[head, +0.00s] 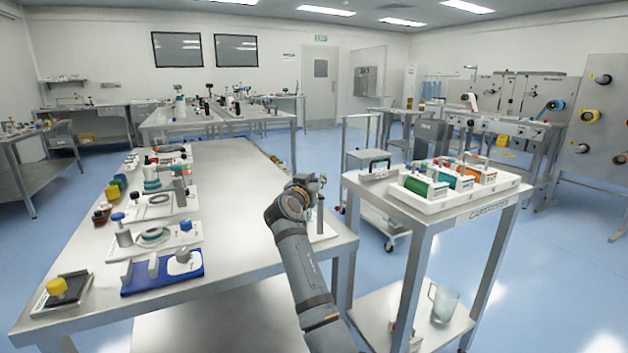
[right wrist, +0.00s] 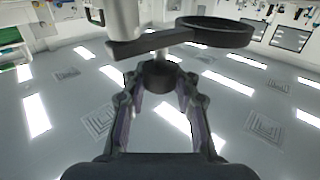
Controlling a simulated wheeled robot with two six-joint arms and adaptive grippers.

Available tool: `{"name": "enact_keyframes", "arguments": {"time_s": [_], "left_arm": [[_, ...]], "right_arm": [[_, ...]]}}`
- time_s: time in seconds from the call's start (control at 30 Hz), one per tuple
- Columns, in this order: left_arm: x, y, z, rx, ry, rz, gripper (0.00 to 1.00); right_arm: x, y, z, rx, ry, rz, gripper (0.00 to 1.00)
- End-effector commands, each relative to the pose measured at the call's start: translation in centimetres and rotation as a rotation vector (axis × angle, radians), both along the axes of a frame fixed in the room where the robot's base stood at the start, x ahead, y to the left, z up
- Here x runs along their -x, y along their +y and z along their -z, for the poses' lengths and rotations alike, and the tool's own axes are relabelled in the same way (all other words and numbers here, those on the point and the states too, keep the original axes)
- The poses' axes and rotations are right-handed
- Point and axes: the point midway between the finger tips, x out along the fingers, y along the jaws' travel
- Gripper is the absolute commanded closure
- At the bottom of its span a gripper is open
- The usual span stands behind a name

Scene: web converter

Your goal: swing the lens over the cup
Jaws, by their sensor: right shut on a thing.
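In the right wrist view, a dark flat arm (right wrist: 150,42) ends in a round ring-shaped lens holder (right wrist: 215,30). The arm meets a pale upright post (right wrist: 122,18). A dark round knob (right wrist: 160,76) hangs on the arm between my right gripper's fingers (right wrist: 160,88), which are shut on it. In the head view, my right gripper (head: 306,183) is at the right edge of the long table, beside a thin grey post (head: 320,213) on a pale base. My own arm hides much of this stand. I cannot make out the cup under the lens. My left gripper is not in view.
A long metal table (head: 235,190) has a clear middle, with several fixtures along its left side, including a blue-based one (head: 150,283). At right, a cart holds a white tray of cartridges (head: 420,204). A clear mug (head: 443,302) stands on its lower shelf.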

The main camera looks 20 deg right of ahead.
Motion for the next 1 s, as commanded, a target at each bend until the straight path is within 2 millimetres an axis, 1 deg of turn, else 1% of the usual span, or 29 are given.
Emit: {"name": "enact_keyframes", "arguments": {"time_s": [0.03,0.5,0.53,0.6,0.7,1.0], "left_arm": [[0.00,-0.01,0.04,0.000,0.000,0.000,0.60],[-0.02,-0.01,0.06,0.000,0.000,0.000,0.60],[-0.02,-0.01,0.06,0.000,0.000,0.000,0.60],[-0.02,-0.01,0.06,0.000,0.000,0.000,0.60],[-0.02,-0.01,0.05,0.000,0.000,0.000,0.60],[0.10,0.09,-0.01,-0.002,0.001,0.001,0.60]], "right_arm": [[0.05,-0.17,0.45,0.000,0.009,0.006,1.00],[0.05,-0.19,0.55,0.000,0.011,0.006,1.00],[0.05,-0.19,0.56,0.000,0.011,0.006,0.69],[0.04,-0.16,0.52,0.000,0.010,0.005,0.60],[0.04,-0.12,0.38,0.000,0.008,0.004,0.48],[0.02,-0.05,-0.05,-0.001,0.002,0.002,0.48]]}}
